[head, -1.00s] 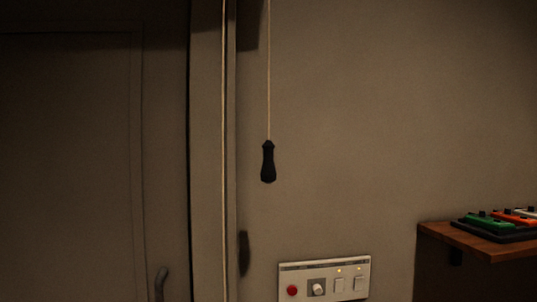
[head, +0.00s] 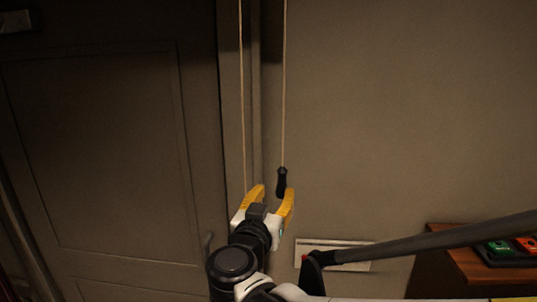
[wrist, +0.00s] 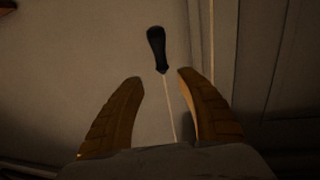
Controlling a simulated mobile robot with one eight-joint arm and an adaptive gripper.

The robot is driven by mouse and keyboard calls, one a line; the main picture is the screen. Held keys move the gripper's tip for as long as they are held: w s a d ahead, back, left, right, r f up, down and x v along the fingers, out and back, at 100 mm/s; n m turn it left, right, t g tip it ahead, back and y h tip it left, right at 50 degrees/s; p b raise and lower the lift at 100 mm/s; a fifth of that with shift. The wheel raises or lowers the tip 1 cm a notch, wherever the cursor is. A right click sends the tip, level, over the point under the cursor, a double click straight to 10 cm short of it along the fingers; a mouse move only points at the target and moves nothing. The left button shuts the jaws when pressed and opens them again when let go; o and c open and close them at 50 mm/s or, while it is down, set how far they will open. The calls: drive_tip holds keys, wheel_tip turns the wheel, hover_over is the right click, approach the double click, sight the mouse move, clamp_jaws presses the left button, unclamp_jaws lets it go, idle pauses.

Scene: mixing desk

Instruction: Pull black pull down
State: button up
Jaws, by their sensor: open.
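The black pull (head: 282,181) hangs upright from a thin pale cord (head: 284,90) in front of the wall. My gripper (head: 274,191) is open, its two yellow fingers spread near the pull's lower end. In the head view the right finger lies just below the pull and overlaps its bottom. In the wrist view the pull (wrist: 157,48) shows just past my open fingertips (wrist: 161,76), and its cord runs between the fingers in the picture. Nothing is gripped. I cannot tell how far the pull is from the fingers in depth.
A second pale cord (head: 242,100) hangs to the left by the door frame. A dark door (head: 110,150) fills the left. A switch panel (head: 350,262) is below right, partly behind my arm. A wooden shelf (head: 465,268) with coloured devices stands at lower right.

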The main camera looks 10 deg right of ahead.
sight(282, 173)
drive_tip(key=p+x, duration=0.1)
drive_tip(key=x, duration=1)
drive_tip(key=shift+a+r, duration=0.15)
drive_tip(key=shift+r, duration=0.05)
